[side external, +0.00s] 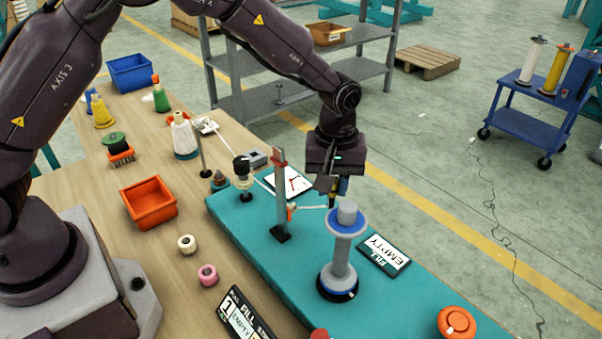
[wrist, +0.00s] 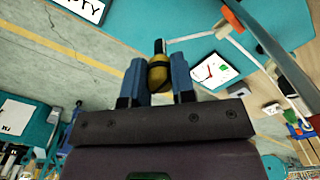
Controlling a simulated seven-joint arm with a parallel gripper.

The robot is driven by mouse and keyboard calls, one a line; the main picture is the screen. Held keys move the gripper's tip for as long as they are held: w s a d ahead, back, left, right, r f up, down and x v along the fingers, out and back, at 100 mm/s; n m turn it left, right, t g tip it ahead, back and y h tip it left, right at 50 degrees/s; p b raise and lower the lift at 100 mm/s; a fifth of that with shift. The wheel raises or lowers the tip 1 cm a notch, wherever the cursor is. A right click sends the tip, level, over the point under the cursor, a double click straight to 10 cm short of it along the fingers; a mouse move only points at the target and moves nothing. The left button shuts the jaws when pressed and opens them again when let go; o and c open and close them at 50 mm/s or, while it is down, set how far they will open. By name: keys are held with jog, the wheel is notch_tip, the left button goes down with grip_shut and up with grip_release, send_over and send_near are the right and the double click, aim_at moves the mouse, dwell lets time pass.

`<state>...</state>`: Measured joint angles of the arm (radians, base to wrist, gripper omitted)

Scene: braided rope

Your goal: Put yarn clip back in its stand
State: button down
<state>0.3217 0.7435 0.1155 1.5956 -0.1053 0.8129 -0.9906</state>
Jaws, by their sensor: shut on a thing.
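My gripper (side external: 335,188) is shut on the yarn clip, an olive-yellow piece with a dark band and black tip, between two blue fingers in the wrist view (wrist: 157,75). The clip (wrist: 158,76) points away from the wrist. A white cord (side external: 312,207) runs from near its tip leftward to a grey post (side external: 281,200) with a red top and an orange guide. In the side view the gripper hangs above the teal mat, just behind the grey spool (side external: 342,250), which partly hides the area below the clip. I cannot tell which piece is the clip's stand.
The teal mat (side external: 250,235) carries a small dial panel (side external: 289,183), an EMPTY sign (side external: 385,254) and an orange round button (side external: 456,323). The tall grey post and the blue-rimmed spool stand close to my gripper. An orange bin (side external: 148,203) sits on the wooden table.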

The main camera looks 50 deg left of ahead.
jog(key=w+a+n, duration=0.1)
jog(key=a, duration=0.4)
jog(key=w+a+f+n, duration=0.1)
jog(key=a, duration=0.4)
jog(key=w+a+n, duration=0.1)
jog(key=a, duration=0.4)
jog(key=shift+f+n, duration=0.3)
jog(key=a+n, duration=0.2)
jog(key=a, duration=1.4)
jog(key=shift+a+r, duration=0.25)
jog(key=shift+a, duration=0.1)
jog(key=shift+f, duration=0.1)
jog(key=shift+f, duration=2.45)
jog(key=shift+f, duration=1.65)
jog(key=c, duration=0.9)
grip_release()
